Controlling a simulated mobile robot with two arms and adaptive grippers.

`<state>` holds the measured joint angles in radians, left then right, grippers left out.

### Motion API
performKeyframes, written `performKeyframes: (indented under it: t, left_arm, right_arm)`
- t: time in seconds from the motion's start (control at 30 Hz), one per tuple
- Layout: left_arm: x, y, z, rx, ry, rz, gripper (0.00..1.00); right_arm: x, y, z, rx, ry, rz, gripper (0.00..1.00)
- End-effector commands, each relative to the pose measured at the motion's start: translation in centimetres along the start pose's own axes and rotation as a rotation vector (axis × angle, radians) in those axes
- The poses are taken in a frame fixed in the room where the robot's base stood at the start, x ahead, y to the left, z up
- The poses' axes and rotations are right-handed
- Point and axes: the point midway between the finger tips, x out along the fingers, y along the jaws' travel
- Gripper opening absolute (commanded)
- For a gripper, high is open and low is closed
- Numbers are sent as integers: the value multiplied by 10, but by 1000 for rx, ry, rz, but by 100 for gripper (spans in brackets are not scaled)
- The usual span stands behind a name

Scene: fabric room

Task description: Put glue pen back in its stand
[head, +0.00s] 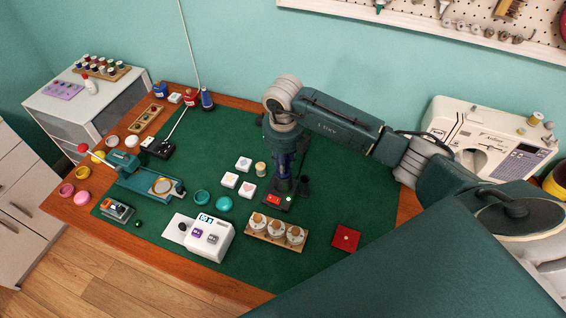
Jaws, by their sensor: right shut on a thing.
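The glue pen's stand appears to be the small black base (275,203) with a red switch and a green light, near the middle of the green mat. My right gripper (284,178) points straight down just above and behind this base. It is shut on a dark, slim thing that looks like the glue pen. The pen is mostly hidden by the fingers, so I cannot tell whether its tip touches the stand. A dark upright holder (303,187) stands just right of the fingers. My left gripper is not in view.
A wooden rack with several white-and-wood pieces (276,230) and a white device (207,238) are in front. A red square (345,238) lies right. A sewing machine (487,140) stands behind my right arm.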

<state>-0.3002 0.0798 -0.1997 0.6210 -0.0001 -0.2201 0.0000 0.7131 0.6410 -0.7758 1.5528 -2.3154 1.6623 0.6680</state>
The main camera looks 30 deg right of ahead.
Motion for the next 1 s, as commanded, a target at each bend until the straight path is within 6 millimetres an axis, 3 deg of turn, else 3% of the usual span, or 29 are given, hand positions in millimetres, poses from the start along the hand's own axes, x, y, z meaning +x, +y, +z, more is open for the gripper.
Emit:
performKeyframes:
  t: [0.17,0.2,0.3,0.67,0.77,1.0]
  left_arm:
    - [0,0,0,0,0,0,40]
    - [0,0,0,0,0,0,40]
    - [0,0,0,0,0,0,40]
    - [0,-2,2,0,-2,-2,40]
    - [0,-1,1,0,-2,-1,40]
    - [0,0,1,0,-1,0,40]
  right_arm:
    - [0,0,0,0,-1,0,1]
    - [0,0,0,0,-1,0,25]
    - [0,0,0,0,-1,0,45]
    - [-4,0,0,0,-1,0,46]
    - [-16,0,2,0,-4,0,46]
    - [-66,0,2,-1,-7,0,46]
